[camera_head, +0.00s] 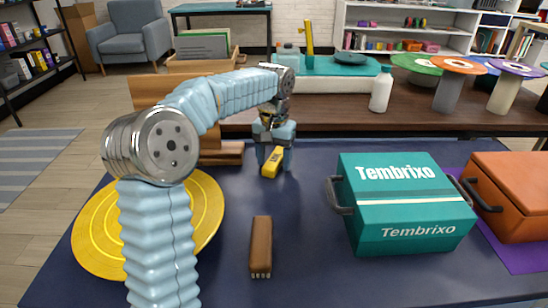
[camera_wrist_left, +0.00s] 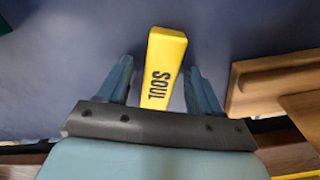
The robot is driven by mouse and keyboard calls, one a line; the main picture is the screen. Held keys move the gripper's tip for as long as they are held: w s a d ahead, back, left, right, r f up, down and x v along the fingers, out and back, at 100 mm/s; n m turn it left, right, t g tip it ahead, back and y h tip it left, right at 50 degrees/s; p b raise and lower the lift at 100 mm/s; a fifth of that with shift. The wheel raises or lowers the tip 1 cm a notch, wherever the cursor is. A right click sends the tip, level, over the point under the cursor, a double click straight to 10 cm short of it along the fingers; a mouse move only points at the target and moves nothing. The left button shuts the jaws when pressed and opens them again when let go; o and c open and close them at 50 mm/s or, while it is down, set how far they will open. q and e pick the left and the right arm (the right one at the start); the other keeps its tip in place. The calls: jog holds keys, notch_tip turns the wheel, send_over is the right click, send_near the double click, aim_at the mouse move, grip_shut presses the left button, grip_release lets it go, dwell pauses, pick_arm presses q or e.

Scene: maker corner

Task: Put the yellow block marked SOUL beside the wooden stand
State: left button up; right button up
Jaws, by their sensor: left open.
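The yellow block marked SOUL (camera_head: 271,164) is on the dark blue tabletop, a short way right of the wooden stand (camera_head: 222,158). My left gripper (camera_head: 275,161) is directly over the block with its fingers pointing down. In the left wrist view the yellow block (camera_wrist_left: 161,70) lies between the two open fingers, with a visible gap on each side. The wooden stand (camera_wrist_left: 262,85) shows at the right there, apart from the block. In the head view my left arm hides part of the stand. My right gripper is not in view.
A round yellow plate (camera_head: 90,235) lies at the left, partly behind my arm. A brown brush-like object (camera_head: 261,243) lies at front centre. A teal Tembrixo case (camera_head: 400,215) and an orange case (camera_head: 515,200) stand at the right. Clear tabletop lies between the block and the teal case.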

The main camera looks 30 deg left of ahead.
aim_at(274, 160)
pick_arm(q)
notch_tip(274, 160, up, 14)
jog(key=p, duration=0.3)
jog(key=shift+f, duration=0.15)
dwell(0.9)
